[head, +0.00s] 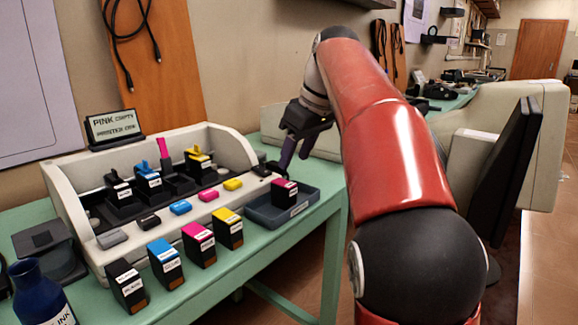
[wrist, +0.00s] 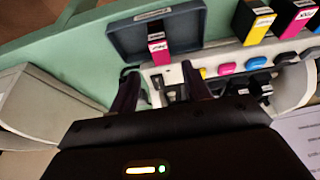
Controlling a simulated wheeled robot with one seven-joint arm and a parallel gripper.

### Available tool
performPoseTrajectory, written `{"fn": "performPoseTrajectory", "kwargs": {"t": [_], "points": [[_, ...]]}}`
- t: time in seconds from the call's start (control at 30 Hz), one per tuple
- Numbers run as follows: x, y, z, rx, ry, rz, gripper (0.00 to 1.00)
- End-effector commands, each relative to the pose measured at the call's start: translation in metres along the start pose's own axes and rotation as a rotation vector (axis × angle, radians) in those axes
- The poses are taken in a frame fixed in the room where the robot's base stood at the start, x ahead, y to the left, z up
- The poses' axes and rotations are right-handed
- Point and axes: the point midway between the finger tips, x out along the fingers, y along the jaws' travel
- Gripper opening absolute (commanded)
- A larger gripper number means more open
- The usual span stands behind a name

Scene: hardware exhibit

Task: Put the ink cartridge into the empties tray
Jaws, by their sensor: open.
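A black ink cartridge with a magenta top and white label (head: 284,192) stands in the dark blue-grey tray (head: 262,218), near its back edge. In the wrist view, the cartridge (wrist: 158,48) is in the tray (wrist: 122,40), close to the rim nearest my gripper. My gripper (head: 294,160) is open with dark purple fingers, above and behind the tray. In the wrist view, the gripper (wrist: 160,74) has nothing between its fingers, and the cartridge lies beyond the fingertips.
A pale printer carriage (head: 75,205) holds black, blue and yellow cartridges, with a raised pink lever (head: 162,148). Black, cyan, magenta and yellow cartridges (head: 228,228) stand in front. Coloured buttons line its ledge. A blue ink bottle (head: 38,290) stands front left.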

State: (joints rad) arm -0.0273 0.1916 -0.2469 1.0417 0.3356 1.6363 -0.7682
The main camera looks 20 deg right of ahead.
Motion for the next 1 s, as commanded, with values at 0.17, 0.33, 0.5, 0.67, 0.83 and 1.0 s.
{"fn": "performPoseTrajectory", "kwargs": {"t": [0.17, 0.33, 0.5, 0.67, 0.83, 1.0], "points": [[-0.034, 0.001, -0.001, 0.001, 0.001, 0.002, 0.48], [-0.045, 0.0, -0.001, 0.0, 0.0, 0.0, 0.48], [-0.046, 0.0, 0.0, 0.0, -0.001, -0.002, 0.48], [-0.046, -0.003, 0.005, 0.023, 0.004, 0.002, 0.48], [-0.041, -0.026, 0.037, 0.149, 0.023, 0.024, 0.48], [-0.015, -0.067, 0.093, 0.312, 0.042, 0.079, 0.48]]}}
